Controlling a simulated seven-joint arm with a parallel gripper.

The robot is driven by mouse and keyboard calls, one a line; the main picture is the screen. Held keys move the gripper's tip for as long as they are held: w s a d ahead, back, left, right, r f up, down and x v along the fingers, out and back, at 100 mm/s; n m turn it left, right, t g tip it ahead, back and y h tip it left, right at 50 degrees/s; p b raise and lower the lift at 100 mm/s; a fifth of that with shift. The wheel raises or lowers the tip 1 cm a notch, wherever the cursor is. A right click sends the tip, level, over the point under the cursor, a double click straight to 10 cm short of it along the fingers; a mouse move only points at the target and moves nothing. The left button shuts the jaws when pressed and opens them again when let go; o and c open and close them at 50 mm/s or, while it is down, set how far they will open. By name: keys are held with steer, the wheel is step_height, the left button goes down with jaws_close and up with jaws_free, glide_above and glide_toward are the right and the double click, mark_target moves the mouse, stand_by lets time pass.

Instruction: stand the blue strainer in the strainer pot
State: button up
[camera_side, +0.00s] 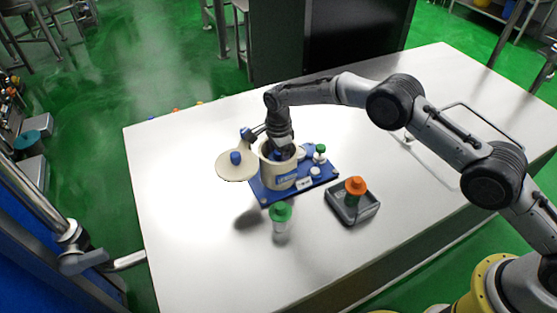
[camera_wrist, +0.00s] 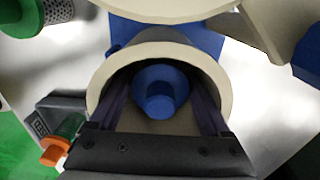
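The cream pot (camera_side: 278,175) stands open on a blue base in the side view. Its round rim (camera_wrist: 101,78) frames the wrist view. Inside it is a blue round cap with a knob (camera_wrist: 160,88), which looks like the top of the blue strainer; the rest of it is hidden. My gripper (camera_wrist: 162,105) reaches down into the pot mouth, one finger on each side of the blue cap. The fingers look apart, with a narrow gap to the cap on each side. In the side view the pot wall hides the fingertips.
A cream lid (camera_side: 237,170) with a blue knob hangs open at the pot's left. A green-capped strainer (camera_side: 280,215) stands in front. A small green-topped item (camera_side: 320,152) is beside the pot.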

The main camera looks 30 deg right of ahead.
steer(key=shift+o, duration=0.8)
step_height(320, 180, up, 14)
steer(key=shift+f, duration=0.1)
